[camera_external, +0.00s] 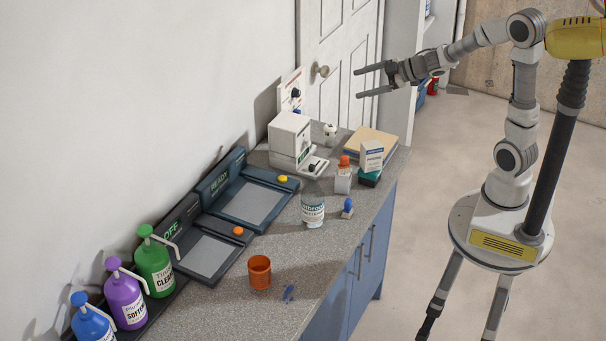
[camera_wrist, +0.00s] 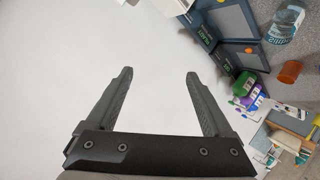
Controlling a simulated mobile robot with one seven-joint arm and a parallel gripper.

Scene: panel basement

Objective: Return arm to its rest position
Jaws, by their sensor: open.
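My gripper (camera_external: 374,80) is open and empty, held in the air above the far end of the counter, in front of the white door. Its two fingers point left in the external view. In the wrist view my gripper (camera_wrist: 160,88) shows both fingers spread wide apart with nothing between them, against the plain white wall. My arm reaches left from its stand at the right, with its elbow raised and bent.
The grey counter (camera_external: 290,290) holds several pump bottles, two dark panels, an orange cup (camera_external: 259,272), a labelled jar (camera_external: 313,211), a white machine (camera_external: 290,138) and boxes (camera_external: 371,157). A door knob (camera_external: 321,71) is left of my gripper. Open floor (camera_external: 430,210) lies right of the counter.

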